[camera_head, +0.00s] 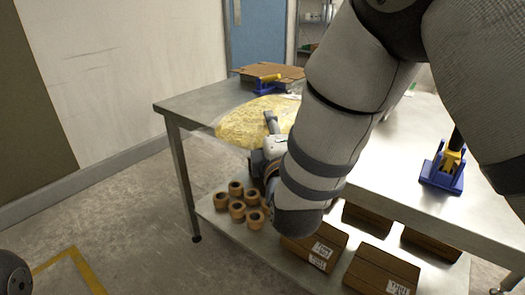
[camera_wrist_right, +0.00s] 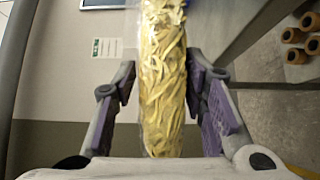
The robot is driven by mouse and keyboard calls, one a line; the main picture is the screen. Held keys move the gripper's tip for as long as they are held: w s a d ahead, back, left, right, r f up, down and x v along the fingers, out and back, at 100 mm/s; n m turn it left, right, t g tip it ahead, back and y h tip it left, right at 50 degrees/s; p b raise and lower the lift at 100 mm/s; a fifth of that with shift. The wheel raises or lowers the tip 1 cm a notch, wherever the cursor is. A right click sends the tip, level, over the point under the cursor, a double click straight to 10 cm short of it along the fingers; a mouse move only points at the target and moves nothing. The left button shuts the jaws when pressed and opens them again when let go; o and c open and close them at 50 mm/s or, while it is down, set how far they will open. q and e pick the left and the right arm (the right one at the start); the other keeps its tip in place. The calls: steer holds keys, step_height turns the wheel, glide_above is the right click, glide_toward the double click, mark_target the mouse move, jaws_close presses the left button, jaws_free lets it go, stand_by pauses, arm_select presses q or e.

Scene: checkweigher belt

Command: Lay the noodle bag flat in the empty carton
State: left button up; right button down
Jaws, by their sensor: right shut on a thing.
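The noodle bag (camera_head: 244,122), a clear bag of yellow noodles, shows at the left part of the steel table in the head view. My right gripper (camera_head: 271,128) is at its near side and partly covers it. In the right wrist view the noodle bag (camera_wrist_right: 162,75) stands between the two purple-padded fingers of my right gripper (camera_wrist_right: 165,105), which is shut on it. I cannot tell whether the bag touches the table. A brown cardboard piece (camera_head: 275,71) lies at the table's back; I cannot tell if it is the empty carton. My left gripper is not in view.
A blue tape dispenser (camera_head: 269,87) stands behind the bag, another (camera_head: 442,172) at the right of the table (camera_head: 385,160). Several tape rolls (camera_head: 237,208) and closed brown cartons (camera_head: 382,272) sit on the lower shelf. My right arm hides the table's middle.

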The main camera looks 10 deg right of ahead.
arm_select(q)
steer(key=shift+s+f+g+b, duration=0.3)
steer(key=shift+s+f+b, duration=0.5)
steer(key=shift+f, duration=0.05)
arm_select(e)
steer(key=s+d+f, duration=0.2)
steer(key=d+f, duration=0.2)
steer(key=f, duration=0.4)
steer(key=shift+d+f, duration=0.15)
steer(key=shift+f, duration=0.25)
steer(key=c, duration=1)
jaws_free()
steer(key=shift+s, duration=0.15)
